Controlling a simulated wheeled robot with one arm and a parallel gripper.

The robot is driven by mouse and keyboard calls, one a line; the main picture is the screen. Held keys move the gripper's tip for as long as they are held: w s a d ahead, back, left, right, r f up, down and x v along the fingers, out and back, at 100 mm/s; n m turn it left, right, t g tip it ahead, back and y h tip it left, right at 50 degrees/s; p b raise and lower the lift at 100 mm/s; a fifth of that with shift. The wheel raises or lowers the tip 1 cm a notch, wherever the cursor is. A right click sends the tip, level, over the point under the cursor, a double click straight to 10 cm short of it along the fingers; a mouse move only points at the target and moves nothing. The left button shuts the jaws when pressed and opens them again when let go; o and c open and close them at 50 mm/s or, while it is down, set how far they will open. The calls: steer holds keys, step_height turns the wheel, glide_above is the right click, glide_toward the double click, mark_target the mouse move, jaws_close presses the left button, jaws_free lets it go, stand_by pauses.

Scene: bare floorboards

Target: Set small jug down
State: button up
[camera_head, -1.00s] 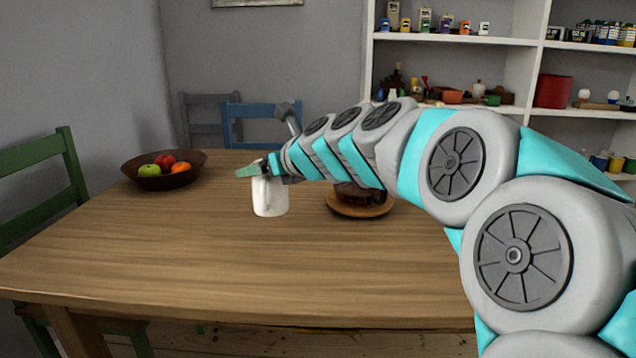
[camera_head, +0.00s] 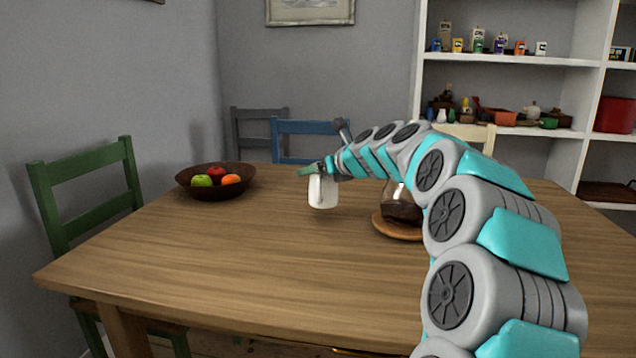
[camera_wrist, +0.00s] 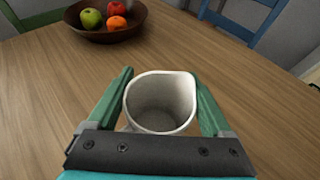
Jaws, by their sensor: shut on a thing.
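The small white jug (camera_head: 323,192) is over the wooden table (camera_head: 230,245), left of my arm in the head view. In the wrist view the jug (camera_wrist: 160,103) stands upright and its open top shows; it looks empty inside. My gripper (camera_head: 312,172) is shut on the jug, with one green finger on each side of it; the gripper also shows in the wrist view (camera_wrist: 162,95). I cannot tell whether the jug's base touches the table.
A brown fruit bowl (camera_head: 216,192) with apples and an orange stands at the table's left back. A glass pot with dark contents (camera_head: 402,212) stands on a round wooden board (camera_head: 390,229), partly behind my arm. Chairs surround the table. The table's front left is clear.

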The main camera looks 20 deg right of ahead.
steer(key=shift+w+d, duration=0.1)
steer(key=shift+w, duration=0.15)
step_height(320, 180, down, 3)
steer(key=shift+f+b, duration=0.15)
steer(key=shift+b, duration=0.15)
steer(key=shift+f, duration=0.15)
steer(key=shift+f, duration=0.1)
steer(key=o, duration=1.4)
